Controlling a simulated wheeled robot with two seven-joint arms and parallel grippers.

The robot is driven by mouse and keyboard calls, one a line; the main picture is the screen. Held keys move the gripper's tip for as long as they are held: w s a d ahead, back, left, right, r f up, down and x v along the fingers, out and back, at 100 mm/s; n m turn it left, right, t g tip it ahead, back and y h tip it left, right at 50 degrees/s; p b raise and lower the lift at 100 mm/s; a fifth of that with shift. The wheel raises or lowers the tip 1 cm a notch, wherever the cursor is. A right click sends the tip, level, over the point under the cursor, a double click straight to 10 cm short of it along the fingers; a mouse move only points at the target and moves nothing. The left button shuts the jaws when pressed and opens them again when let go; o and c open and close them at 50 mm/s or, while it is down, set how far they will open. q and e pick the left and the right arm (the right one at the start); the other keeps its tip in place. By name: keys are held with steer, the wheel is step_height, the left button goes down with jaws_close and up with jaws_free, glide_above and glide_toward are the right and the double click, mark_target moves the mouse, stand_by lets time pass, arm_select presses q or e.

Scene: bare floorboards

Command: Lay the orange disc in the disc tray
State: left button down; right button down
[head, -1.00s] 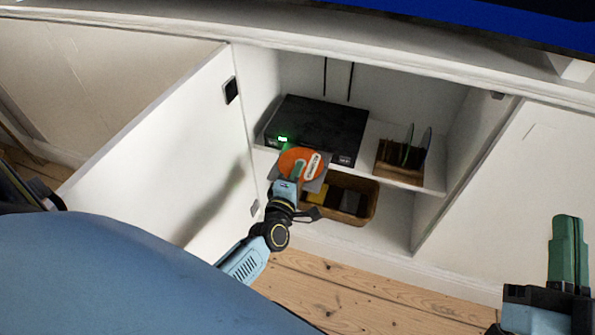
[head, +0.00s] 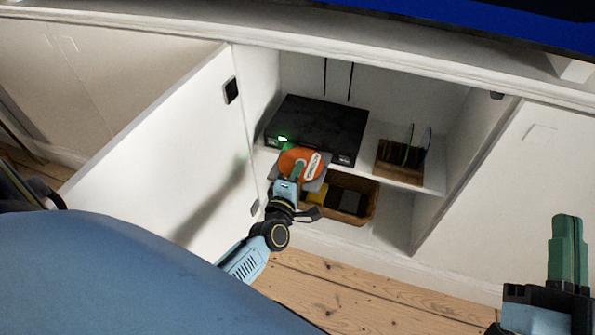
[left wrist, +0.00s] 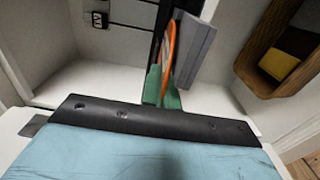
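The orange disc (head: 293,158) with a pale label is at the front of the black player (head: 322,125), just above the grey disc tray (head: 316,184) that sticks out of it. My left gripper (head: 297,171) has its green fingers on the disc's near edge. In the left wrist view the disc (left wrist: 170,45) shows nearly edge-on at the green fingers (left wrist: 161,88), close beside the grey tray (left wrist: 197,52). I cannot tell whether disc and tray touch. My right gripper (head: 567,240) is empty at the lower right, away from the cabinet; its finger gap is not visible.
The player stands on the shelf of an open white cabinet. A wooden rack (head: 400,172) with upright discs stands right of it. The open door (head: 165,150) stands left of my left arm.

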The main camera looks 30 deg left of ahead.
arm_select(q)
steer(key=shift+s+d+f, duration=0.1)
steer(key=shift+s+f, duration=0.1)
steer(key=shift+f, duration=0.35)
steer(key=c, duration=1.6)
jaws_free()
steer(key=c, duration=0.3)
steer(key=shift+f+b, duration=0.35)
steer(key=shift+c, duration=0.3)
steer(key=o, duration=0.6)
steer(key=p+v, duration=0.2)
steer(key=v, duration=0.5)
steer(key=shift+r, duration=0.2)
steer(key=shift+o, duration=0.2)
steer(key=shift+s, duration=0.35)
